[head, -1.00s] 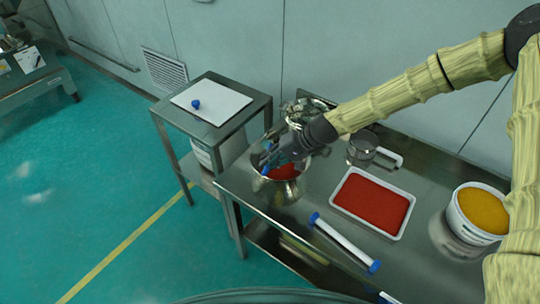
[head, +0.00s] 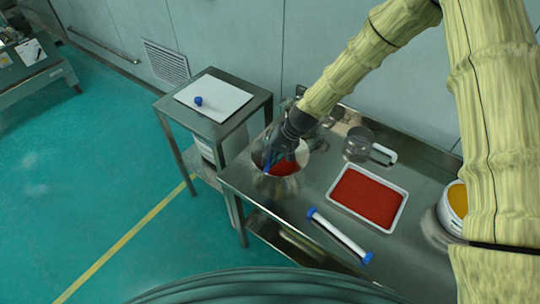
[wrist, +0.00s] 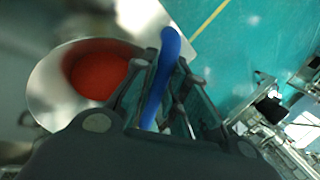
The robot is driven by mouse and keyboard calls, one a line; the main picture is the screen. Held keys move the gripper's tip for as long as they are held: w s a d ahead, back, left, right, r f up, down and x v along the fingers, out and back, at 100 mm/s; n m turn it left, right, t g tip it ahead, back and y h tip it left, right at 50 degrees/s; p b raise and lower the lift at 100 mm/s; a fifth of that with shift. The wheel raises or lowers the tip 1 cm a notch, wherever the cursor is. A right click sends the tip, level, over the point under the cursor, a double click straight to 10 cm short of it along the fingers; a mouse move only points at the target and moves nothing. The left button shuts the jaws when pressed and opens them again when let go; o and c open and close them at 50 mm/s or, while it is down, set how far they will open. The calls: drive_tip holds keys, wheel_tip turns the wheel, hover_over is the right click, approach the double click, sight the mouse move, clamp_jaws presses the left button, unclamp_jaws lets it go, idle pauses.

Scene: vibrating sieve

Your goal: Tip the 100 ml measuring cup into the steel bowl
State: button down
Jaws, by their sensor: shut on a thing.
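The steel bowl (head: 268,184) stands at the left end of the steel table, with red material (head: 285,167) in it. My gripper (head: 271,160) points down over the bowl's left side. In the wrist view the gripper (wrist: 160,95) is shut on a narrow blue piece (wrist: 160,80), which looks like part of the measuring cup. The rest of the cup is hidden or cannot be made out, so I cannot tell its tilt or contents. The bowl also shows in the wrist view (wrist: 45,95), left of the blue piece, with red material inside.
A white tray (head: 333,196) of red material lies right of the bowl. A blue-ended white tube (head: 338,236) lies in front of it. A metal vessel with a white handle (head: 359,143) stands behind. A tub of yellow material (head: 457,200) is at right. A side table (head: 197,127) stands at left.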

drive_tip(key=shift+r+h, duration=0.25)
drive_tip(key=shift+h, duration=1.25)
